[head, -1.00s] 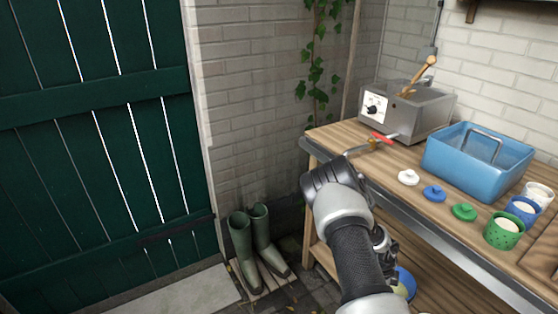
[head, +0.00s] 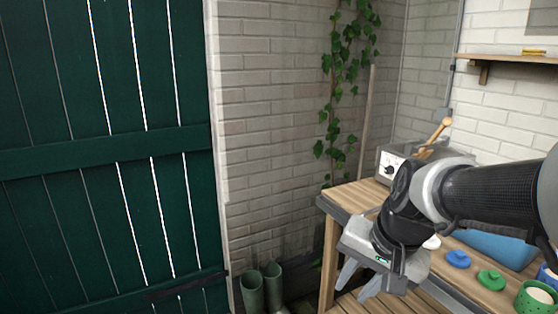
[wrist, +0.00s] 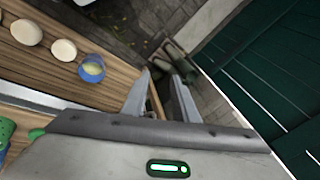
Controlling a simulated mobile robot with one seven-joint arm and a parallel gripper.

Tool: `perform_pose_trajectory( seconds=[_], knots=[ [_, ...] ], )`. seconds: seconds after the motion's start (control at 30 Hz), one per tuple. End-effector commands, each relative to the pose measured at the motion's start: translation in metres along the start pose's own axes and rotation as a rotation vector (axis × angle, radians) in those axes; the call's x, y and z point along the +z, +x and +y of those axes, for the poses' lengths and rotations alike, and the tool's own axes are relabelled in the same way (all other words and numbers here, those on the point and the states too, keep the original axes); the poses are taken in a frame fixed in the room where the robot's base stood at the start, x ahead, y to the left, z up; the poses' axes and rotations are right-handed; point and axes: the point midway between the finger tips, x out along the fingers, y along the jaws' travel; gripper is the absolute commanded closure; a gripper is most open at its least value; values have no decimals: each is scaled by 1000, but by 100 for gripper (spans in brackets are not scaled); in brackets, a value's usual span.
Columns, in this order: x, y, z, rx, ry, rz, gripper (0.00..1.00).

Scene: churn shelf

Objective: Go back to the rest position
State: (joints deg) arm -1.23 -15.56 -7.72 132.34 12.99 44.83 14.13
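My gripper (head: 355,291) hangs in front of the wooden bench's left end in the head view, its fingers pointing down. In the wrist view my gripper (wrist: 162,88) has its two fingers apart, with nothing held between them.
The bench (head: 350,196) carries a steel unit (head: 389,166), a blue lid (head: 457,259), a green lid (head: 491,279) and a green pot (head: 535,298). Green boots (head: 272,284) stand by the brick wall. A green door (head: 100,145) is at left. Pale round items (wrist: 63,50) and a blue bowl (wrist: 92,70) lie on boards.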

Motion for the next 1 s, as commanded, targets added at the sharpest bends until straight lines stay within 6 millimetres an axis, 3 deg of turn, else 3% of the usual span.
perform_pose_trajectory(
  seconds=[0.03, 0.2, 0.5, 0.53, 0.87, 1.0],
  knots=[
    [12, -16, 1, 0, -79, 28, 73],
    [41, -46, 10, 34, -289, 91, 73],
    [76, -76, 33, 124, -549, 188, 73],
    [70, -92, 27, 121, -542, 181, 73],
    [52, -164, 2, 117, -535, 178, 73],
    [40, -212, -13, 117, -534, 178, 73]
  ],
)
